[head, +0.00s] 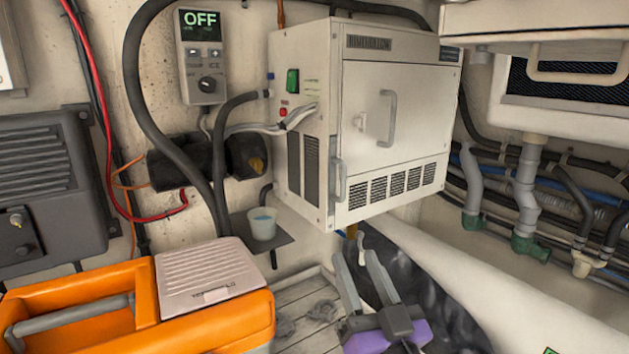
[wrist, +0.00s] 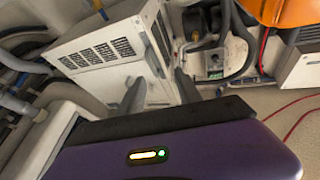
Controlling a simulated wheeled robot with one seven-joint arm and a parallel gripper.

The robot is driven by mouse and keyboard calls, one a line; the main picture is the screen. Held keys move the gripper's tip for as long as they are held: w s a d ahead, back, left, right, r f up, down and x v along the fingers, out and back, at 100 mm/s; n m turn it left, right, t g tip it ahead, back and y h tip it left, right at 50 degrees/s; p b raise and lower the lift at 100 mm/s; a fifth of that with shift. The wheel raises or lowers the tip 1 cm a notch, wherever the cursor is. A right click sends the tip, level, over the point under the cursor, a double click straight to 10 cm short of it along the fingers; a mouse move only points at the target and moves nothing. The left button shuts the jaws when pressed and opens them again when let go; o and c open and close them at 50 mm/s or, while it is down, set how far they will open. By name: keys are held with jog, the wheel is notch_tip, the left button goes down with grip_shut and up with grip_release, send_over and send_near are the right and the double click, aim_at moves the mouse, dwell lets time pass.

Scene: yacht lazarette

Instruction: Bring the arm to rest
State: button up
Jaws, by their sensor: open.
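My gripper (head: 356,262) is at the lower middle of the head view, below the large white cabinet. Its two grey fingers stand apart, pointing up and away, with nothing between them. The purple body of my arm's end shows at the bottom edge. In the wrist view my gripper (wrist: 160,84) also has its fingers apart, in front of the white cabinet (wrist: 112,45), which looks tilted there. I cannot tell whether a fingertip is close to the cabinet's underside. The rest of my arm is out of view.
The white cabinet (head: 390,125) hangs on the wall, a control panel reading OFF (head: 202,55) left of it. A cup (head: 262,224) of bluish liquid stands on a small dark shelf. An orange case (head: 85,300) sits lower left. Pipes (head: 527,190) run along the right.

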jog(key=s+d+f+g+h, duration=0.2)
jog(key=s+d+f, duration=0.2)
jog(key=s, duration=0.9)
jog(key=s+d+f+m+g+h+b, duration=0.1)
jog(key=s+d+f, duration=0.4)
jog(key=s+f, duration=0.6)
jog(key=s+d+f+g+h, duration=0.3)
jog(key=s+f, duration=0.5)
jog(key=s, duration=0.9)
jog(key=shift+s+d+f+g, duration=0.25)
jog(key=shift+d+g, duration=0.05)
jog(key=shift+d, duration=0.35)
